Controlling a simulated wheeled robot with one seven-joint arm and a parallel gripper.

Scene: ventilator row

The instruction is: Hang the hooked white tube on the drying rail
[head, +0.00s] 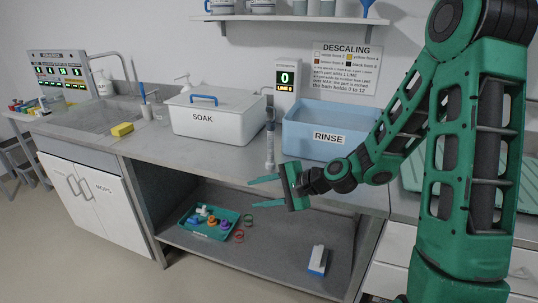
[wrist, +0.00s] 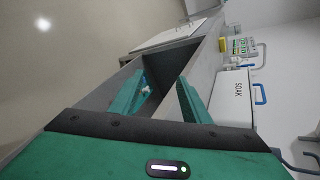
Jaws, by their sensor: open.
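My gripper (head: 264,176) is open and empty, in front of the counter edge and above the lower shelf, with its fingers pointing left. In the wrist view the two green fingers (wrist: 161,80) are spread apart. A small white and blue piece (wrist: 147,91) shows far off between them, low in the open bay. In the head view a teal tray (head: 187,222) on the lower shelf holds small white, orange, blue and purple parts, including a white piece (head: 203,210). I cannot tell whether this is the hooked white tube. I cannot make out the drying rail in either view.
A white SOAK box (head: 215,130) and a blue RINSE tub (head: 322,147) stand on the counter (head: 150,148), with a slim upright fixture (head: 269,150) between them. A blue and white block (head: 318,260) and small rings (head: 240,235) lie on the lower shelf. A sink is at left.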

